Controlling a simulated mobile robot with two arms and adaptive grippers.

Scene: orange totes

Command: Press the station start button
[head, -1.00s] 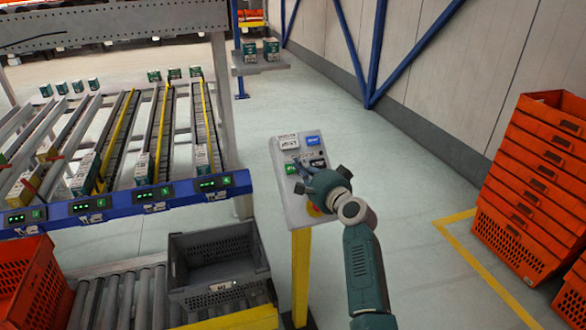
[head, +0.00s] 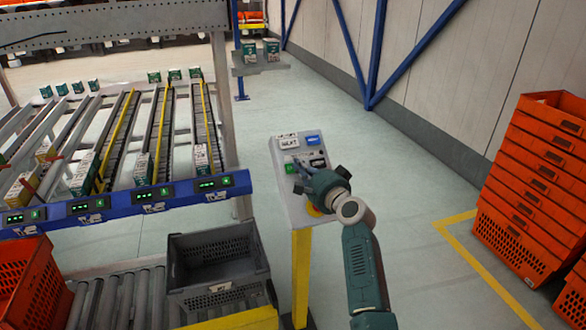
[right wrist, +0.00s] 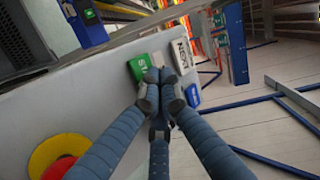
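The control panel (head: 290,208) stands on a yellow post. Its green button (head: 291,169) is on the left of the panel and shows in the right wrist view (right wrist: 137,68), marked with an "S" and partly covered by my fingers. My right gripper (head: 299,166) is over the panel with its fingers pointing at the green button. In the right wrist view its three fingertips (right wrist: 162,78) are together, with nothing held. They are at the green button's edge; I cannot tell whether they touch it. My left gripper is not in view.
A white NEXT button (right wrist: 181,53) and a blue button (right wrist: 193,95) are beside the green one. A red and yellow emergency stop (right wrist: 58,152) is lower on the panel. A grey tote (head: 218,262) sits on rollers at left; stacked orange totes (head: 530,190) stand at right.

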